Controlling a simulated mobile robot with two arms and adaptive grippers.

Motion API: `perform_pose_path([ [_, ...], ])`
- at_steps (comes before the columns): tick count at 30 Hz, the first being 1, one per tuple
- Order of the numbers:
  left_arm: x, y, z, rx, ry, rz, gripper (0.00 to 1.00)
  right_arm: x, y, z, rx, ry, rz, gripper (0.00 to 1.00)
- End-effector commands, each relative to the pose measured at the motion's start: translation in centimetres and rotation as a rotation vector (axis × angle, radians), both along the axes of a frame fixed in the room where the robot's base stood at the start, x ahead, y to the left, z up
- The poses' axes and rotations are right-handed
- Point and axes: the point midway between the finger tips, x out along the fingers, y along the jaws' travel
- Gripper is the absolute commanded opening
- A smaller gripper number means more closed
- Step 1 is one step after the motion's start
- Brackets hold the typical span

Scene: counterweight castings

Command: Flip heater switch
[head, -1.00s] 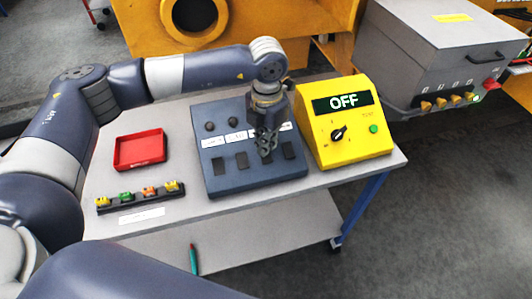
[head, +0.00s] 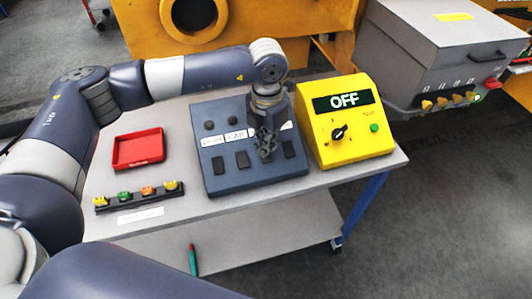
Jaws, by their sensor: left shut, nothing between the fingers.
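One label reads like "CAB"; the others are partly hidden or too blurred to read, so I cannot tell which switch is the heater. My right gripper is not in view.
A yellow tester (head: 377,145) reading "OFF" stands right of the panel. A red tray (head: 138,163) and a black rack (head: 112,208) of colored pieces lie left. A grey box (head: 425,60) with switches is at the back right. The table (head: 285,188) is bare in front.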

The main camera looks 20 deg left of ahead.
Motion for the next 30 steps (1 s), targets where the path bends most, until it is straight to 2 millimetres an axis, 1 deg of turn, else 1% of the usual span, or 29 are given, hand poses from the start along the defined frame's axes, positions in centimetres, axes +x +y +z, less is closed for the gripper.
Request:
perform_pose_path([
  [30, 0.0, 0.0, -1.6, 0.0, 0.0, 0.0, 0.0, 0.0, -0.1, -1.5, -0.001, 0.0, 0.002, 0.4],
])
